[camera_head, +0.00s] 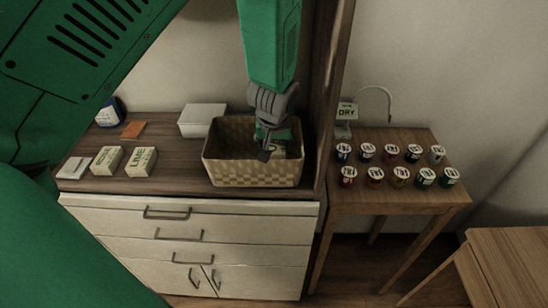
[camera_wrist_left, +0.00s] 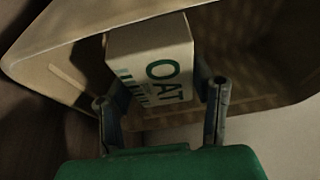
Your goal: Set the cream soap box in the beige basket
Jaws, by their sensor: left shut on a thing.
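The beige basket (camera_head: 240,172) is woven and stands on the dark wooden top of a drawer cabinet. My left gripper (camera_head: 269,147) reaches down into it from above. In the left wrist view its two fingers (camera_wrist_left: 162,98) are shut on a cream soap box (camera_wrist_left: 150,52) with green "OAT" lettering, one finger on each side. The basket wall (camera_wrist_left: 62,62) is around and behind the box in that view. In the head view the box is mostly hidden by the gripper and the basket. Whether it touches the basket floor is unclear. My right gripper is not in view.
Two more soap boxes, one marked "LIME" (camera_head: 140,162), stand left of the basket. A white box (camera_head: 202,120) is behind them. A wooden post (camera_head: 331,100) rises close to the basket's right side. Several small cups stand on a side table (camera_head: 345,197).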

